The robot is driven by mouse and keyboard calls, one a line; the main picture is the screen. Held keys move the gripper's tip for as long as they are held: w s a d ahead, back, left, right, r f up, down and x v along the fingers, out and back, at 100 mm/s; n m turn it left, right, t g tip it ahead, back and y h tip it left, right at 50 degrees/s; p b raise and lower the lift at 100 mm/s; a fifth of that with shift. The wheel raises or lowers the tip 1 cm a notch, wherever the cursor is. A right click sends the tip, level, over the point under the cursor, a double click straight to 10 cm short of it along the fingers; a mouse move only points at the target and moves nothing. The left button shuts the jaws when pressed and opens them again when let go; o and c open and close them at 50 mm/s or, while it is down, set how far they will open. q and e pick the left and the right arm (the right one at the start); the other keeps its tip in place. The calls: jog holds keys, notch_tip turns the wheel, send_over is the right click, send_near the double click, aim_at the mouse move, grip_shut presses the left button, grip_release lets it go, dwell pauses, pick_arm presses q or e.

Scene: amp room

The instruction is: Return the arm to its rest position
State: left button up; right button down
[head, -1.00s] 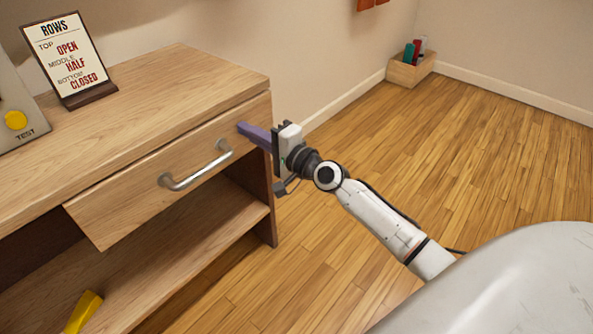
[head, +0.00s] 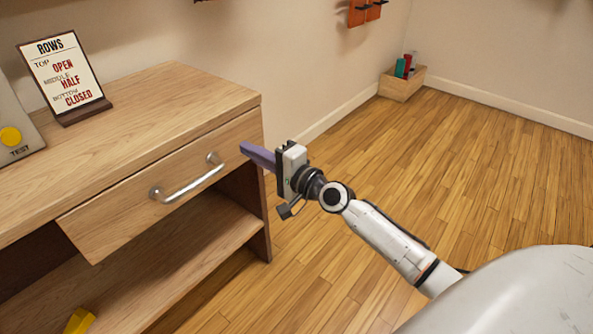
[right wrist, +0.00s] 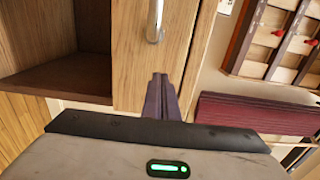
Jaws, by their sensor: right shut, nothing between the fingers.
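My right gripper (head: 257,154) is in the head view, its purple fingers together with nothing between them. It is just right of the wooden desk's drawer front (head: 170,185), apart from the silver drawer handle (head: 187,180). My right arm (head: 385,235) reaches in from the lower right, bent at the wrist. In the right wrist view the shut fingers (right wrist: 161,97) point toward the drawer front (right wrist: 135,60) and the handle (right wrist: 155,18). My left gripper is not in view.
A sign (head: 62,77) listing rows stands on the desk top (head: 150,110), beside a grey box with a yellow button (head: 10,136). A yellow object (head: 79,321) lies on the lower shelf. A wooden bin (head: 401,84) stands by the wall. The floor (head: 480,170) to the right is clear.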

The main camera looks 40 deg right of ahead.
jog(key=shift+v, duration=4.9)
jog(key=s+a+f+n+g, duration=0.4)
jog(key=s+a+f+n, duration=0.45)
jog(key=s+f, duration=0.2)
jog(key=s+a+f+n+g, duration=0.4)
jog(key=s+a+f+n, duration=0.45)
jog(key=s, duration=0.35)
pick_arm(q)
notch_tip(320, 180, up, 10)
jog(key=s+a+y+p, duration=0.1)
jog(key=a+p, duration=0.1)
jog(key=p, duration=1.5)
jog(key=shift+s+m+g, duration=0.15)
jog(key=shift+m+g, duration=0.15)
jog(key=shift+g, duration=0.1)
pick_arm(e)
notch_tip(320, 180, up, 10)
jog(key=s+d+h, duration=0.1)
jog(key=shift+s+d+f+g+h, duration=0.15)
jog(key=shift+s+d+g+h, duration=0.15)
jog(key=shift+g+h, duration=0.1)
